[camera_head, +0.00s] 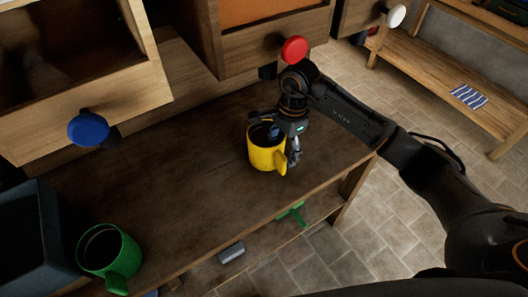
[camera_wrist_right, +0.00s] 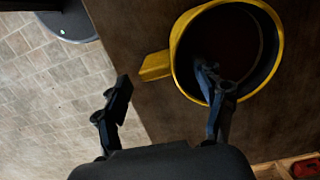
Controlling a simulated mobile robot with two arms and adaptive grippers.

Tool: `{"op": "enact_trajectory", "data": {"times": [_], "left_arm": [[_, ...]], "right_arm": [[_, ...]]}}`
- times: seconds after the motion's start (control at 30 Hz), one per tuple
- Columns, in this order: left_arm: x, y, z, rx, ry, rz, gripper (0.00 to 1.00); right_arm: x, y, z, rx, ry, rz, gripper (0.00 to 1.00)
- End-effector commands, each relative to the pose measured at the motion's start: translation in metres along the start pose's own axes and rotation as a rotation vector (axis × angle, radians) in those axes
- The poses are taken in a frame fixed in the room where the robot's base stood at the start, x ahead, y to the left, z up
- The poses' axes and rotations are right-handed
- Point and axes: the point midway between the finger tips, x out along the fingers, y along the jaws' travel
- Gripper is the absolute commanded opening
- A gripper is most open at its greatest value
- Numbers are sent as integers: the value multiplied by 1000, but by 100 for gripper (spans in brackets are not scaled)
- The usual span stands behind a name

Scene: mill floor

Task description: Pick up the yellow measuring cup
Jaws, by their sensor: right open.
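The yellow measuring cup (camera_head: 262,157) stands upright on the brown wooden bench top, near its front edge. In the right wrist view the cup (camera_wrist_right: 178,62) shows its open rim, dark inside, and its handle points left. My right gripper (camera_head: 284,146) is open at the cup. In the right wrist view the gripper (camera_wrist_right: 163,88) has one finger reaching over the rim into the cup's mouth and the other outside, below the handle. I cannot tell whether either finger touches the cup. My left gripper is not in view.
A green mug (camera_head: 108,252) and a dark blue bin (camera_head: 28,240) stand at the left of the bench. Open drawers with a blue knob (camera_head: 88,127) and a red knob (camera_head: 294,49) hang above. A green item (camera_head: 291,213) lies on the lower shelf.

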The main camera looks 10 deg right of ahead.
Motion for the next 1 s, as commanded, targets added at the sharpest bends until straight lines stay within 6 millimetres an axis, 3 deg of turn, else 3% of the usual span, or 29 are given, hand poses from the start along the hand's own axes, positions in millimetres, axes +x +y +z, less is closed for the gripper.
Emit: {"op": "enact_trajectory", "data": {"times": [0.27, 0.53, 0.83, 1.0], "left_arm": [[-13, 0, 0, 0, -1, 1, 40], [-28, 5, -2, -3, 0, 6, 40], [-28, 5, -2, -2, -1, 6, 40], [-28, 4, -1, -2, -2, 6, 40]], "right_arm": [[26, 1, 0, -1, 3, 5, 70], [65, 1, -1, -1, 2, 4, 70], [73, 0, -2, -1, 4, 0, 70], [72, 0, -2, -1, 4, 0, 38]]}}
